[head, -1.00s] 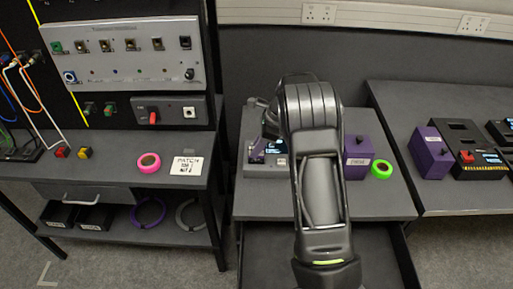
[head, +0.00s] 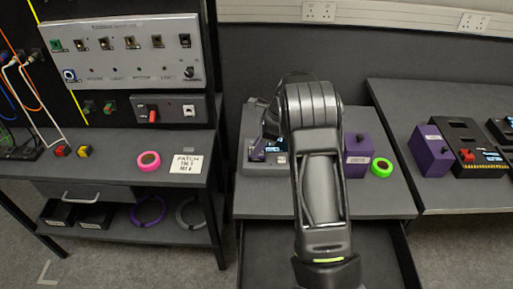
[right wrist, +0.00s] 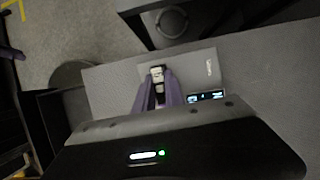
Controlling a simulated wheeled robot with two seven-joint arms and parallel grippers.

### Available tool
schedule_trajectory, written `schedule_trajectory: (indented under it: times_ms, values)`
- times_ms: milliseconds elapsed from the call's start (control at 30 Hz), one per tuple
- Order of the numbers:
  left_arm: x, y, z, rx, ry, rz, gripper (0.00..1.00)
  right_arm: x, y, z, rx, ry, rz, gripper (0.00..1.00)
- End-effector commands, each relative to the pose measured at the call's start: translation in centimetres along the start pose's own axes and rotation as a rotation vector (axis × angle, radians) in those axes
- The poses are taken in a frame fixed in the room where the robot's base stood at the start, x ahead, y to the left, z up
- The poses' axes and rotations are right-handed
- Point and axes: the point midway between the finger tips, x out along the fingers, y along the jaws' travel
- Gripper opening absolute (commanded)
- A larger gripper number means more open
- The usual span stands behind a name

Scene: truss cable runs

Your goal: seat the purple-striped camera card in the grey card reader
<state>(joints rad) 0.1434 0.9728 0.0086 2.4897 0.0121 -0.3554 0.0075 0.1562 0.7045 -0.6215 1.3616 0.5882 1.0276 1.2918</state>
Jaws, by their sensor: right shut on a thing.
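The grey card reader (head: 252,170) stands on the middle bench, with a small lit display on it. It also fills the middle of the right wrist view (right wrist: 210,65). My right gripper (head: 257,153) is at the left part of the reader, its purple fingers pointing down. In the right wrist view the fingers (right wrist: 157,88) are shut on the small camera card (right wrist: 157,73), whose pale and dark end shows between the tips. The card's purple stripe cannot be made out, and I cannot tell how deep the card sits in the reader. My left gripper is not in view.
A purple box (head: 358,157) and a green tape roll (head: 381,167) stand right of my right arm. Another purple box (head: 433,150) is on the right bench. A pink tape roll (head: 148,161) lies on the left bench. An open drawer is below the middle bench.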

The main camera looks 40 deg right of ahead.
Motion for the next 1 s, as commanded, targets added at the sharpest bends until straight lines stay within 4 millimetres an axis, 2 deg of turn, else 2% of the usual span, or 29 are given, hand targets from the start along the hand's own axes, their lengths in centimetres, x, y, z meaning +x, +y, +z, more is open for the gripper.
schedule_trajectory:
  times_ms: [267,300,500,600,767,933,1000]
  values:
    - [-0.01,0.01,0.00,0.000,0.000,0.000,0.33,-0.01,0.00,0.03,0.000,0.000,0.000,0.00]
    - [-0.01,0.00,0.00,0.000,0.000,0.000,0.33,-0.01,0.00,0.03,-0.001,0.000,0.000,0.17]
    - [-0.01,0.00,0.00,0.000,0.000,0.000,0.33,-0.01,0.00,0.04,-0.001,0.000,0.000,0.34]
    - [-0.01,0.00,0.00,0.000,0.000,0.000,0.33,-0.01,0.00,0.04,-0.001,0.000,0.000,0.40]
    - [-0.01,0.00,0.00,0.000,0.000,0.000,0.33,0.01,0.01,0.03,0.000,0.000,0.000,0.40]
    - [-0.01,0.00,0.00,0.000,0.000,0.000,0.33,0.01,0.01,0.02,0.000,0.000,0.000,0.54]
    - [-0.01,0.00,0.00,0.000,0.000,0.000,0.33,0.01,0.01,0.03,0.000,0.000,0.000,0.54]
